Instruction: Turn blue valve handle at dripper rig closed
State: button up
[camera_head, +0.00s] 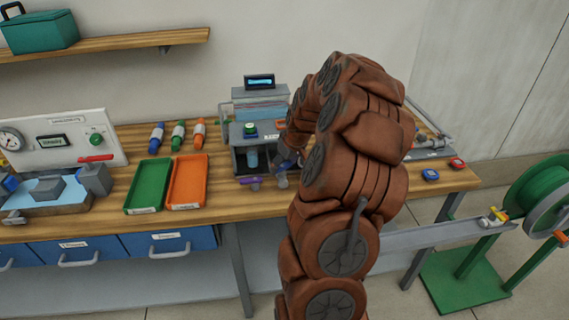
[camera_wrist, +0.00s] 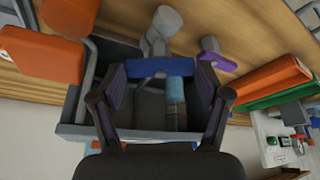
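The dripper rig (camera_head: 240,152) stands on the bench in the head view, a grey frame with a clear tank and a small display on top. In the wrist view, the blue valve handle (camera_wrist: 160,68) is a bar in front of a grey pipe fitting. My gripper (camera_wrist: 161,82) is open, with its two dark fingers on either side of the blue handle's middle. I cannot tell whether they touch it. A purple handle (camera_wrist: 214,58) sits beside it; it also shows in the head view (camera_head: 250,182). My arm hides the rig's right side in the head view.
A green tray (camera_head: 149,184) and an orange tray (camera_head: 188,181) lie left of the rig. Farther left is a gauge panel (camera_head: 62,142) with a red lever. Blue (camera_head: 430,175) and red (camera_head: 457,163) small boxes sit at the right. A hose reel (camera_head: 535,200) stands beyond the bench.

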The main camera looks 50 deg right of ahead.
jog(key=c, duration=0.6)
jog(key=shift+f+m+b, duration=0.15)
jog(key=shift+m+b, duration=0.15)
jog(key=shift+b, duration=0.55)
jog(key=m+h+b, duration=0.1)
jog(key=m+b, duration=0.2)
jog(key=shift+a+f, duration=0.1)
jog(key=shift+a+r+m+g+h+b, duration=0.15)
jog(key=shift+m+g+h+b, duration=0.35)
jog(key=shift+m+b, duration=0.65)
jog(key=shift+r, duration=0.1)
jog(key=o, duration=1.2)
